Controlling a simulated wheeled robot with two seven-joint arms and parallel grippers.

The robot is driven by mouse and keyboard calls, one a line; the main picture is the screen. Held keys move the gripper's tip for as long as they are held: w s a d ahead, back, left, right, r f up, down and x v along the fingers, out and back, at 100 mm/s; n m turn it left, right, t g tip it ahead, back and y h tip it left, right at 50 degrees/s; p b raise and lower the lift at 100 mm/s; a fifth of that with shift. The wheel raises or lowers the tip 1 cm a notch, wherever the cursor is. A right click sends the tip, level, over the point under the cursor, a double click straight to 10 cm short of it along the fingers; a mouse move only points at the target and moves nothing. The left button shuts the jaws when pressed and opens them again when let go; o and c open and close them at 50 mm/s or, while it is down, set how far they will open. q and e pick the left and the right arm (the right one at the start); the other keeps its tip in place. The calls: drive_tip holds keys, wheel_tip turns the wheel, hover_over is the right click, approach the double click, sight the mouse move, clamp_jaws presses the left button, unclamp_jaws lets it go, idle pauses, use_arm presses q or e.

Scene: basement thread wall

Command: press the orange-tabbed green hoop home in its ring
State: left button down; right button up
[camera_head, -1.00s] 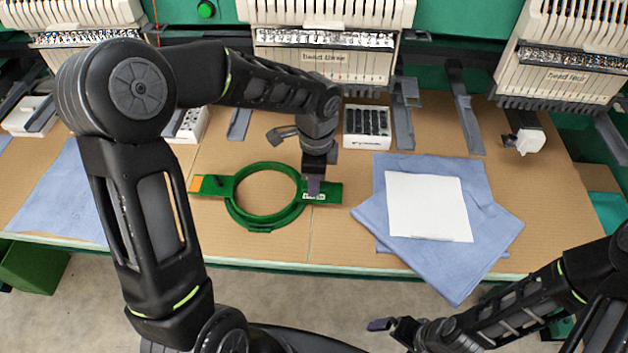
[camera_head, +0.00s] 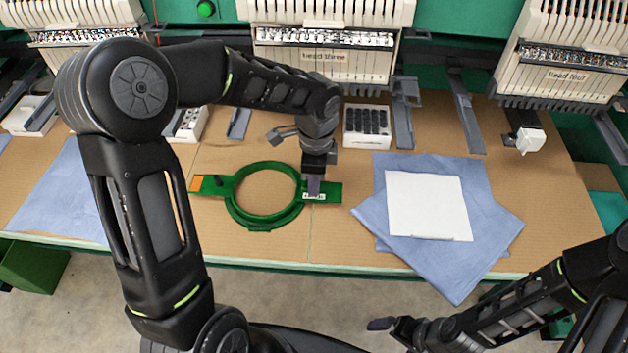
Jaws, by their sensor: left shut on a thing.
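The green hoop (camera_head: 244,221) with an orange tab (camera_head: 195,184) at its left end lies on the brown tabletop. Its ring looks empty in the middle, with the tabletop showing through. I cannot tell an inner hoop from an outer ring at this size. My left gripper (camera_head: 314,188) points down at the hoop's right arm, by a small white label, and is shut on that green arm. The gripper hides part of the arm. My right gripper (camera_head: 390,328) is low in the view, in front of the table and away from the hoop; its fingers are not clear.
Blue cloths (camera_head: 480,240) with a white sheet (camera_head: 428,205) on top lie right of the hoop. A white box with dark slots (camera_head: 367,127) stands behind the gripper. Machine heads (camera_head: 325,62) line the back. Tabletop is bare in front of the hoop.

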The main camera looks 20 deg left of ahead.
use_arm(q)
drive_tip(key=c, duration=1.4)
unclamp_jaws()
drive_tip(key=shift+o, duration=0.2)
wheel_tip(320, 180, up, 8)
drive_tip(key=shift+d+f+b, duration=0.1)
drive_tip(key=shift+b, duration=0.2)
